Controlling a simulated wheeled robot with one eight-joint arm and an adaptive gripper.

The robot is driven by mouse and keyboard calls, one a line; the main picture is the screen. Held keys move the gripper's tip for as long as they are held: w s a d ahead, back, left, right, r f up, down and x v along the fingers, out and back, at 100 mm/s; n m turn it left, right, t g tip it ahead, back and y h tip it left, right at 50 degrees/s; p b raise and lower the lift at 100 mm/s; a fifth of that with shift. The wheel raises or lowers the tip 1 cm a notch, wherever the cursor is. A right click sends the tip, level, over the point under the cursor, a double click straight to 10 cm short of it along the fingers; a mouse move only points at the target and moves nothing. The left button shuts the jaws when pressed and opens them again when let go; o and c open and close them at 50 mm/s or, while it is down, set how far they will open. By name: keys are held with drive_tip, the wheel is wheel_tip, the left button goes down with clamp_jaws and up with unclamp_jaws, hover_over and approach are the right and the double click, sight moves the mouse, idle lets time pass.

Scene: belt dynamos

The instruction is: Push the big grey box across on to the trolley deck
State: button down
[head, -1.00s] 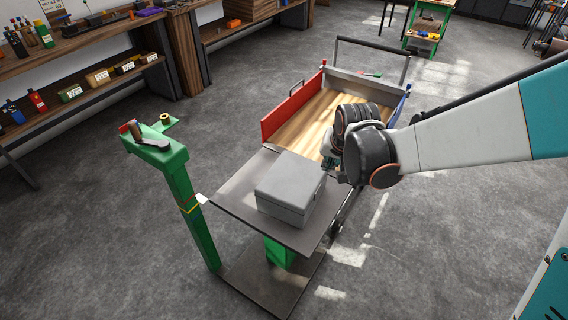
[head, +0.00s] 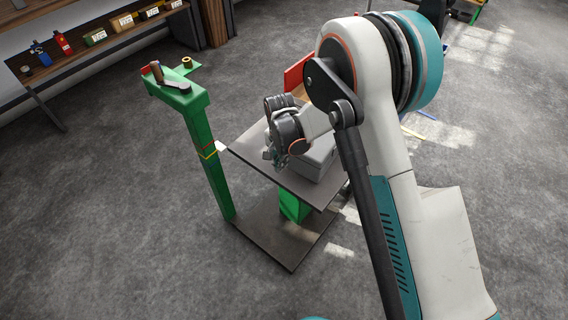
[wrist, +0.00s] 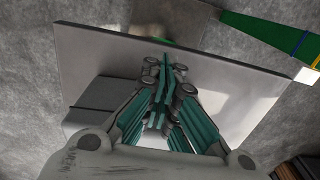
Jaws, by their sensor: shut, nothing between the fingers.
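The big grey box (head: 318,161) rests on the dark top plate (head: 319,198) of a green-legged stand. My arm covers part of it in the head view. My gripper (head: 270,157) is over the plate, at the box's left side. In the wrist view my gripper (wrist: 166,65) is shut with its fingers together and empty. The box (wrist: 88,116) shows there just left of the fingers, partly hidden by them. I cannot tell if they touch it. The trolley is mostly hidden behind my arm; its red side panel (head: 296,76) shows beyond the stand.
A workbench with shelves (head: 95,55) is at the upper left. The floor at left is clear.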

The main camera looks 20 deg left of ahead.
sight(281, 183)
wheel_tip(281, 183, down, 9)
drive_tip(key=b, duration=0.3)
drive_tip(key=shift+r, duration=0.2)
drive_tip(key=w, duration=0.1)
drive_tip(key=w+d+b, duration=0.1)
drive_tip(key=shift+w+r, duration=0.25)
drive_tip(key=shift+w, duration=0.05)
drive_tip(key=shift+w+d+r, duration=0.15)
drive_tip(key=shift+w+d, duration=0.1)
drive_tip(key=shift+w, duration=0.35)
